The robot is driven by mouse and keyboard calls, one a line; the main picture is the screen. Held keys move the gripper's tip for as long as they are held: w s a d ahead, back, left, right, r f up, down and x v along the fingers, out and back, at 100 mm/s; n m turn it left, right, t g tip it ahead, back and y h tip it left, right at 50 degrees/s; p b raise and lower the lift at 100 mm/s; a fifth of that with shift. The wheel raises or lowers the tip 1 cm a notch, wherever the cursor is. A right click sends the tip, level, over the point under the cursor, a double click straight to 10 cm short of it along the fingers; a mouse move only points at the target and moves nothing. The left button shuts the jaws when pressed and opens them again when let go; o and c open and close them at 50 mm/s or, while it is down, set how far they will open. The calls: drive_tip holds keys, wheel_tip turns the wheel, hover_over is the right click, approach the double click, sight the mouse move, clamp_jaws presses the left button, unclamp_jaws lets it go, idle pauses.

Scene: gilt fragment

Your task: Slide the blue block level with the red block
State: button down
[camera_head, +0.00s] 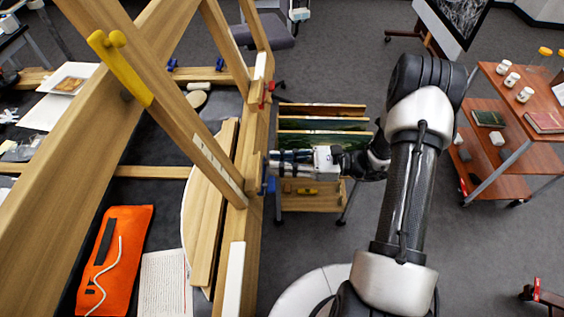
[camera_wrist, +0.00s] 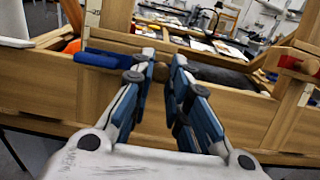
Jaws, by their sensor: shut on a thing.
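The blue block (camera_head: 268,185) sits on the outer side of the long wooden beam in the head view. It also shows left of the fingers in the wrist view (camera_wrist: 105,60), partly hidden behind them. My gripper (camera_head: 272,162) reaches the beam from the right. In the wrist view my gripper (camera_wrist: 162,68) has its fingers closed around a round wooden knob (camera_wrist: 161,72), which seems to belong to the blue block. The red block (camera_head: 263,102) is farther up the same beam, apart from the blue one. In the wrist view the red block (camera_wrist: 290,63) is at the right, with a wooden knob.
A slanted wooden post with a yellow clamp (camera_head: 122,68) crosses the frame. Behind my gripper stands a low rack of panels (camera_head: 320,125). An orange pouch (camera_head: 115,260) lies inside the frame. A shelf cart (camera_head: 520,110) is at the right. Along the beam, uprights stand near the blocks.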

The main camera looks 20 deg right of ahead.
drive_tip(key=r+p, duration=0.1)
drive_tip(key=r, duration=0.1)
drive_tip(key=a+r+p, duration=0.1)
drive_tip(key=r, duration=0.2)
drive_tip(key=shift+w+a+p, duration=0.2)
drive_tip(key=shift+p, duration=0.1)
drive_tip(key=c, duration=1.5)
unclamp_jaws()
drive_tip(key=shift+f, duration=0.1)
drive_tip(key=shift+d, duration=0.15)
drive_tip(key=v, duration=1.2)
